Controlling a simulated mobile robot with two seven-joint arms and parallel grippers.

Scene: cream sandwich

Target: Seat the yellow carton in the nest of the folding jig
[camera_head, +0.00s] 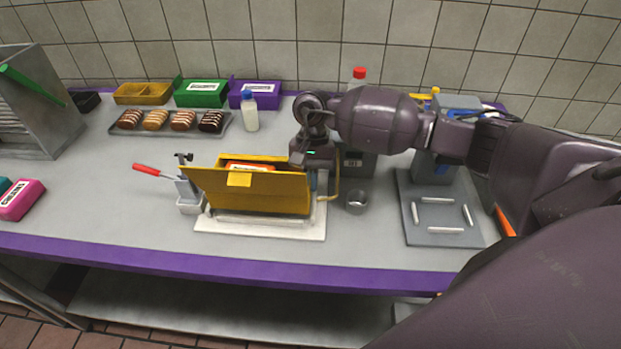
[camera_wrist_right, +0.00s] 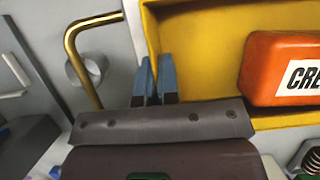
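The yellow carton (camera_head: 250,190) is open, with its front flap facing me. It is over the pale base of the folding jig (camera_head: 315,222); I cannot tell whether its bottom sits fully in the nest. The carton's inside shows in the right wrist view (camera_wrist_right: 205,45). My right gripper (camera_head: 316,180) is at the carton's right end. Its two blue fingers (camera_wrist_right: 155,82) are close together, one on each side of the carton's end wall, and look closed on it. My left gripper is out of view.
An orange block (camera_wrist_right: 285,68) lies in the carton. A red-handled clamp (camera_head: 147,170) is at the jig's left, a bent brass rod (camera_wrist_right: 85,45) and grey cup (camera_head: 356,202) at its right. A grey plate (camera_head: 440,236) lies farther right. The front counter is clear.

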